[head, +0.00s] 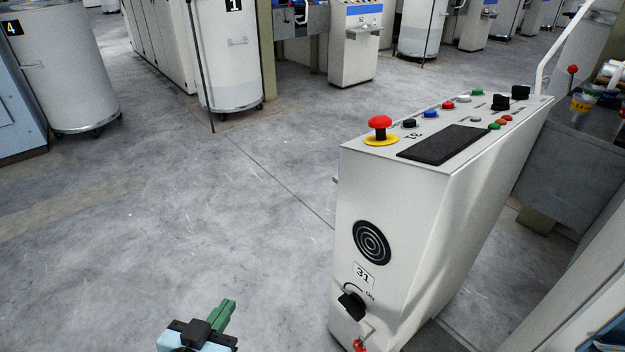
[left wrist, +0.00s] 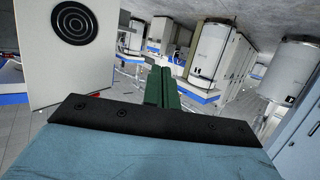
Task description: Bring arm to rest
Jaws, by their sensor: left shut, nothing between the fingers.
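My left gripper (head: 225,314) shows at the bottom of the head view, left of the control cabinet (head: 385,290). Its green fingers are together and hold nothing. They also show in the left wrist view (left wrist: 161,85), pointing out over the hall. The gripper is apart from the cabinet, with bare floor around it. The cabinet's round ringed disc shows in the left wrist view (left wrist: 74,23) at the upper left. My right gripper is in neither view.
White cans stand further off, one numbered 1 (head: 228,60) and one numbered 4 (head: 70,70). The grey floor (head: 170,220) left of the cabinet is clear.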

